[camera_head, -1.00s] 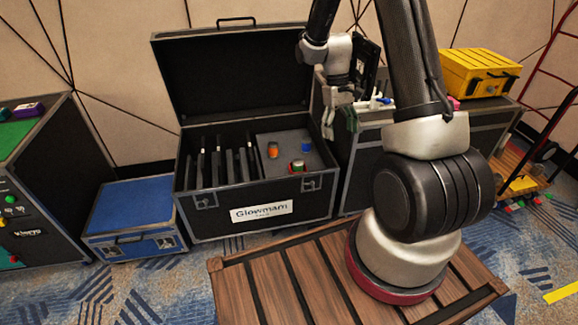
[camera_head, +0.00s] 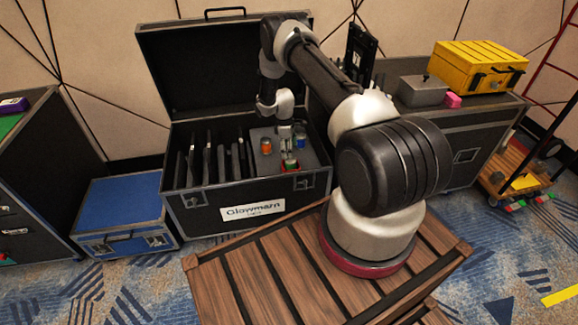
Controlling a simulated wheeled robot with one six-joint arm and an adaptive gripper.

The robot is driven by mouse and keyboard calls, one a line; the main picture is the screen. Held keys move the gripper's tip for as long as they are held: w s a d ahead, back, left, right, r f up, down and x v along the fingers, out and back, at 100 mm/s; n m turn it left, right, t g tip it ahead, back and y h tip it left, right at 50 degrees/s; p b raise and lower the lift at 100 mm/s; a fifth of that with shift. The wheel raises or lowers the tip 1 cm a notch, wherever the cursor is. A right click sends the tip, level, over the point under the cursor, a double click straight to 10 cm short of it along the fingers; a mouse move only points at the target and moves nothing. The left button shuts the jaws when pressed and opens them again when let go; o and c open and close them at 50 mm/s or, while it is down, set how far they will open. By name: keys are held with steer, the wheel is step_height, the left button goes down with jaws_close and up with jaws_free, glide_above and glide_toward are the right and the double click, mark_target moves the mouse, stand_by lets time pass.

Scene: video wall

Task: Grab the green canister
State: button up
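The open black case (camera_head: 253,211) holds a grey panel with several small canisters in its right half. A small green and red item (camera_head: 290,168), which looks like the green canister, stands near the panel's front edge. My gripper (camera_head: 287,154) points down right over it, with its fingertips at or just above its top. The fingers partly hide the canister, and whether they touch it is too small to tell. An orange canister (camera_head: 266,146) stands to the left and a blue one (camera_head: 301,141) to the right behind my gripper.
Upright dark panels (camera_head: 208,163) fill the case's left half, and its raised lid (camera_head: 200,70) stands behind. A blue case (camera_head: 122,215) is at the left. A yellow case (camera_head: 478,66), a grey box (camera_head: 422,92) and a pink block (camera_head: 453,100) sit on the right-hand case.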

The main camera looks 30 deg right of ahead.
mark_target(291, 165)
steer(key=f, duration=0.6)
steer(key=shift+s+d, duration=0.15)
steer(key=shift+s, duration=0.05)
steer(key=c, duration=1.2)
